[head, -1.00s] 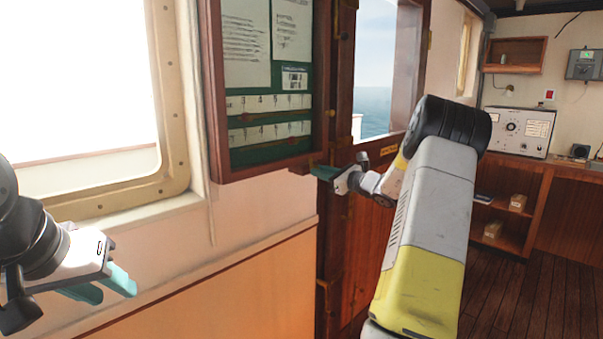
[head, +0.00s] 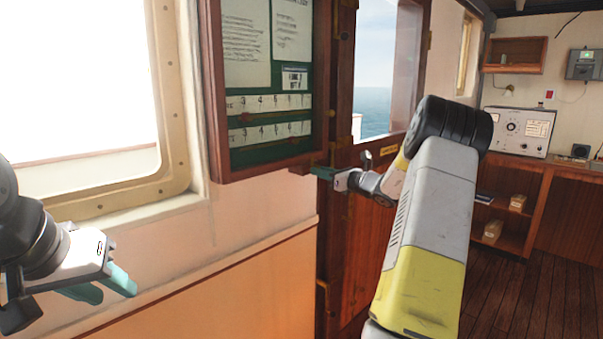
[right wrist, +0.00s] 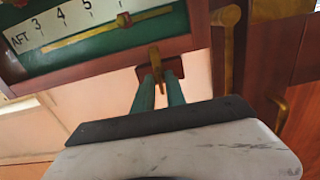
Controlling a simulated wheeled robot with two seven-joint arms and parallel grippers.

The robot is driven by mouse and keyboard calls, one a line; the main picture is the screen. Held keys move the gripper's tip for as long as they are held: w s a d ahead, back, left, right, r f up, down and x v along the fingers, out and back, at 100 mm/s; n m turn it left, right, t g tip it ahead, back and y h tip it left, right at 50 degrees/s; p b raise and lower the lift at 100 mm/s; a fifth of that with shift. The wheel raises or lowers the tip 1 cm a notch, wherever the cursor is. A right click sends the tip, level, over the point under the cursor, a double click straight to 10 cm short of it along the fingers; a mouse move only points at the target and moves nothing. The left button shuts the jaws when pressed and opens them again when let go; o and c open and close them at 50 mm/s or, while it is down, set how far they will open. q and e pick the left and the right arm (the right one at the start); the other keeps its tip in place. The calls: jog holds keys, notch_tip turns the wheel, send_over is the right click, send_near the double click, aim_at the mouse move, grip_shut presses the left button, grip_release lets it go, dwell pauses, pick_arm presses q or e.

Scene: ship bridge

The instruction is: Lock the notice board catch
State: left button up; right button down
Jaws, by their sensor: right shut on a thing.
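The notice board (head: 262,165) is a wooden-framed case with a green back on the wall; its lower edge also shows in the right wrist view (right wrist: 108,65). The catch (right wrist: 155,62) is a small brass piece at the frame's lower edge. My right gripper (right wrist: 158,85) has its teal fingers around the catch, shut on it. In the head view my right gripper (head: 318,172) is at the board's lower right corner, and the catch is too small or hidden to make out there. My left gripper (head: 110,288) hangs at the lower left, its teal fingers apart and empty.
A wooden door (head: 372,200) with a window stands right of the board. A brass handle (right wrist: 277,112) and a brass bar (right wrist: 226,45) are close to the right of my right gripper. A window frame (head: 172,100) is at left. The wooden floor at right is clear.

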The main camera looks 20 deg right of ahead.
jog(key=c, duration=1.6)
grip_release()
jog(key=v, duration=0.8)
jog(key=s+a+r+n+g+y, duration=0.1)
jog(key=s+a+n+g, duration=0.2)
jog(key=a, duration=0.4)
jog(key=s+a+r+n+g+y, duration=0.1)
jog(key=a+n+g, duration=0.1)
jog(key=a+n, duration=0.35)
jog(key=s+a+n+g+h, duration=0.1)
jog(key=s+a+n+g, duration=0.4)
jog(key=s+a+n, duration=0.65)
jog(key=s+f+n+h, duration=0.1)
jog(key=s+n+h, duration=0.2)
jog(key=s, duration=0.6)
jog(key=s+a+f+n+h, duration=0.1)
jog(key=s+n+h, duration=0.2)
jog(key=s+n, duration=0.5)
jog(key=shift+s+a+f+n+h, duration=0.3)
jog(key=shift+s, duration=0.65)
